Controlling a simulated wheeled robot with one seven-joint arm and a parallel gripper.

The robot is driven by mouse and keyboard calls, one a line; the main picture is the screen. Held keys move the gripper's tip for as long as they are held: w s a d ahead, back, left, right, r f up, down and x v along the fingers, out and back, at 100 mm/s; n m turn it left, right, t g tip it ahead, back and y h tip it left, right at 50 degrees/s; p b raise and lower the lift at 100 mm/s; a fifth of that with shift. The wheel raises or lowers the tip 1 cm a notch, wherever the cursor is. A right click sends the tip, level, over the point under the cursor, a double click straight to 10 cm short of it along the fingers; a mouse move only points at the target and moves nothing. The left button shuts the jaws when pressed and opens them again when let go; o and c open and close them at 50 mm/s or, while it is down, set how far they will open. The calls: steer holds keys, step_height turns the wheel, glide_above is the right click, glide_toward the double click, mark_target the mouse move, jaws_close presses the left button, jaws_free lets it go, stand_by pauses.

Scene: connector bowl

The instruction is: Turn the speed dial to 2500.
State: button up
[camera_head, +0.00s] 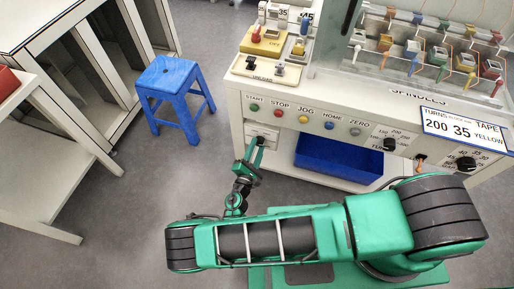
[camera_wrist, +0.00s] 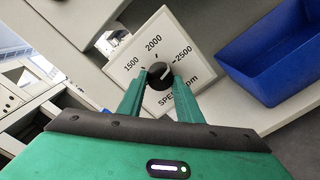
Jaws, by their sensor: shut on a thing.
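The speed dial is a black round knob (camera_wrist: 160,76) on a white plate (camera_wrist: 182,101) marked 1500, 2000, 2500 and rpm. The 1500 is at the left, 2000 at the top and 2500 at the upper right. My gripper (camera_wrist: 161,80) is shut on the knob, one green finger on each side. A light pointer line shows on the knob's right half, on the side toward 2500; its exact setting is hard to read. In the head view my gripper (camera_head: 258,146) reaches the machine's front at the small white plate (camera_head: 262,132), and the knob is hidden.
A blue bin (camera_wrist: 272,55) stands right of the dial plate; it also shows in the head view (camera_head: 338,160). A row of push buttons including START (camera_head: 253,108) sits above. Two other black dials (camera_head: 390,144) are farther right. A blue stool (camera_head: 172,92) stands at the left.

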steer(key=shift+f+m, duration=0.1)
steer(key=shift+m, duration=0.9)
steer(key=o, duration=1.1)
steer(key=shift+c, duration=0.2)
steer(key=v, duration=1)
steer(key=shift+s, duration=0.4)
steer(key=shift+a, duration=0.15)
